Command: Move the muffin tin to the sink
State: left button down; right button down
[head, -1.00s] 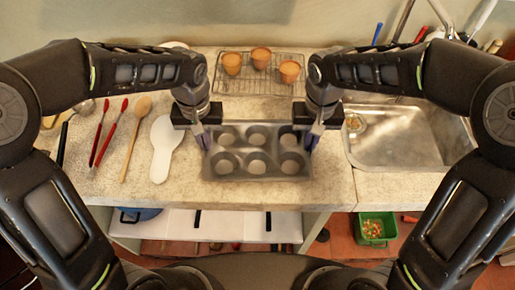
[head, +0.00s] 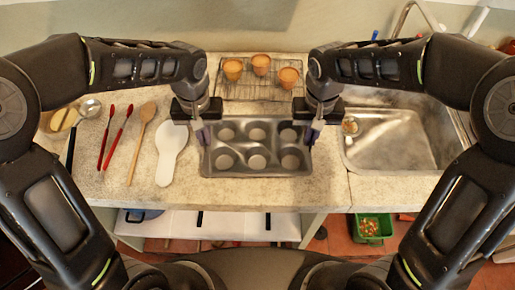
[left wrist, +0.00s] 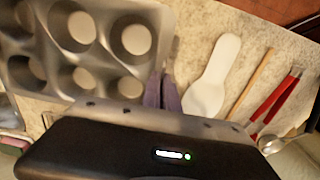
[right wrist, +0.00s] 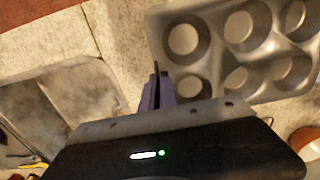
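The grey metal muffin tin (head: 257,170), with several round cups, is over the counter in the middle of the head view. My left gripper (head: 202,135) is at its left end and my right gripper (head: 312,135) at its right end. In the left wrist view the close-set purple fingers (left wrist: 163,90) meet the tin's edge. In the right wrist view the fingers (right wrist: 157,90) look closed on its other edge. Whether the tin touches the counter is hard to tell. The metal sink (head: 392,140) is to the right, with a drain at its left side.
A white spoon rest (head: 168,165), a wooden spoon (head: 139,140) and red-handled utensils (head: 113,140) lie on the left. A green bin (head: 371,240) is on the floor. A strip of counter before the tin is clear.

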pick_arm(q)
jog(key=shift+r, duration=0.1)
dwell(0.7)
